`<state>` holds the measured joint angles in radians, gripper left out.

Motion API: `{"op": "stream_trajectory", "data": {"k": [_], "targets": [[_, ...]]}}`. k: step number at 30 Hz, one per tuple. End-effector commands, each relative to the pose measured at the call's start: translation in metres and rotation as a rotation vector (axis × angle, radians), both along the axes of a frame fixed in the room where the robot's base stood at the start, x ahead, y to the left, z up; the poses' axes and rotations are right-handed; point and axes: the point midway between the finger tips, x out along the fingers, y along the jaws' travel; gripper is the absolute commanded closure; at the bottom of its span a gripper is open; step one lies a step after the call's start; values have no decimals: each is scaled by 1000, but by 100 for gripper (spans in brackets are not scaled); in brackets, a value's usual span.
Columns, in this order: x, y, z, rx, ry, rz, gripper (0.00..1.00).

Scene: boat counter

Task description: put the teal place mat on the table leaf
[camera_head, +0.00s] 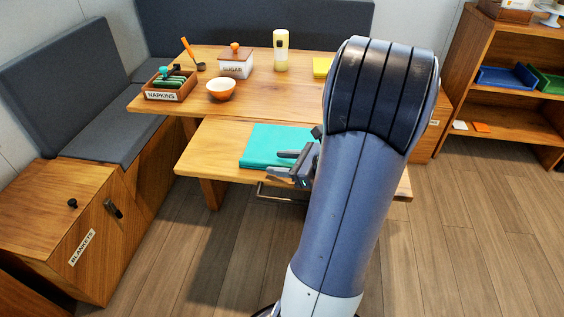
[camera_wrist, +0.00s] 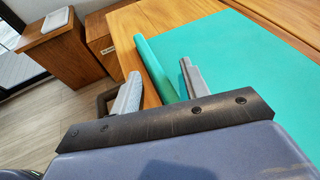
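The teal place mat (camera_head: 268,140) lies on the lower wooden leaf (camera_head: 212,150) in front of the table. In the wrist view the teal mat (camera_wrist: 240,70) fills the upper right, and its near left edge shows as a rolled or folded strip. My gripper (camera_head: 276,163) is at the mat's front right part, with its fingers pointing left. In the wrist view my gripper (camera_wrist: 161,68) has its two fingers apart, with the mat's strip showing between them. I cannot tell whether either finger touches it. My arm hides the right part of the leaf.
A yellow item (camera_head: 322,67) lies beside my arm. A shelf (camera_head: 500,60) stands right. The floor in front is clear.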

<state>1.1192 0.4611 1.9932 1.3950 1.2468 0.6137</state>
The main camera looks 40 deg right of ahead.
Motion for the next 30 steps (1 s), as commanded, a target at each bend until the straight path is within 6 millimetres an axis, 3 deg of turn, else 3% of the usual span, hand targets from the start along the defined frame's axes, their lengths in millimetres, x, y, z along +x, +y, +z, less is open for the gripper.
{"op": "stream_trajectory", "data": {"k": [11,30], "targets": [[-3,-2,4,-1,0,-2,55],[-92,-37,40,0,-1,-4,55]]}}
